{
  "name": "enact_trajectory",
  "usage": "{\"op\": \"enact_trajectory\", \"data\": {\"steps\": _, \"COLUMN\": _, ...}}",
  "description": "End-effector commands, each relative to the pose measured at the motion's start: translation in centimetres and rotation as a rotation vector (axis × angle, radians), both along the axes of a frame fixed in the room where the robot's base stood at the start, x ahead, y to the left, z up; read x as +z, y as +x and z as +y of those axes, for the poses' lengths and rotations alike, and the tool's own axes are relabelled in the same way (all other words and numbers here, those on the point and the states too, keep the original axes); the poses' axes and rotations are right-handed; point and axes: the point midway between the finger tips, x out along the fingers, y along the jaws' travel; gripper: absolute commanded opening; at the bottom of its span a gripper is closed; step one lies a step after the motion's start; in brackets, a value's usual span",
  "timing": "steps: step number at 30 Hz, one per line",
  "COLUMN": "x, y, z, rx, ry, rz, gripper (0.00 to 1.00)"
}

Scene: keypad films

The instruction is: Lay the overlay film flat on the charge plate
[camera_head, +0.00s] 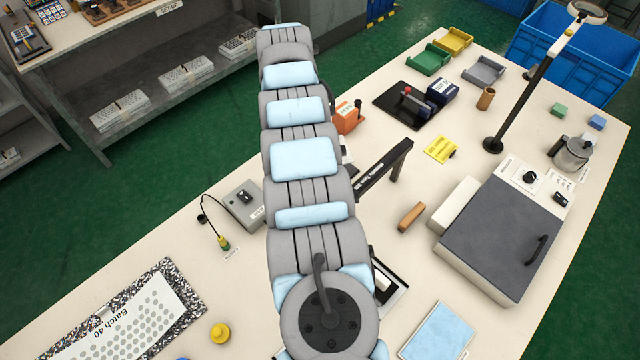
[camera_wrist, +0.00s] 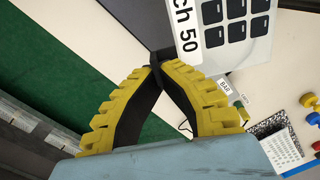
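A white overlay film (camera_wrist: 236,30) with black key shapes and the text "ch 50" shows at the top of the wrist view. My gripper (camera_wrist: 160,72) has yellow ribbed fingers with dark pads. The rest of the film is cut off by the frame. In the head view my arm hides the gripper and film. I cannot tell for certain which thing is the charge plate; a dark-edged plate (camera_head: 394,300) is partly hidden by my arm.
A perforated "Batch 40" sheet (camera_head: 128,325) lies on a speckled board (camera_head: 190,300). A yellow knob (camera_head: 220,333), a grey box with a cable (camera_head: 244,205), a light blue pad (camera_head: 436,333), a wooden block (camera_head: 411,216) and a grey-lidded unit (camera_head: 495,240) stand around.

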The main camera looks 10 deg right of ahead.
Motion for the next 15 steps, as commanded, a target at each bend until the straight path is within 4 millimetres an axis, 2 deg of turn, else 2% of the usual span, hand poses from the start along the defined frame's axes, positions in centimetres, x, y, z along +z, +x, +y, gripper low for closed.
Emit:
{"op": "enact_trajectory", "data": {"steps": 1, "x": -0.9, "y": 0.1, "z": 0.2, "rx": 0.031, "ry": 0.000, "rz": -0.001, "gripper": 0.00}}
{"op": "enact_trajectory", "data": {"steps": 3, "x": -1.4, "y": 0.2, "z": 0.3, "rx": 0.074, "ry": 0.000, "rz": 0.000, "gripper": 0.00}}
{"op": "enact_trajectory", "data": {"steps": 15, "x": -3.3, "y": 0.3, "z": 0.5, "rx": 0.243, "ry": -0.003, "rz": 0.001, "gripper": 0.00}}
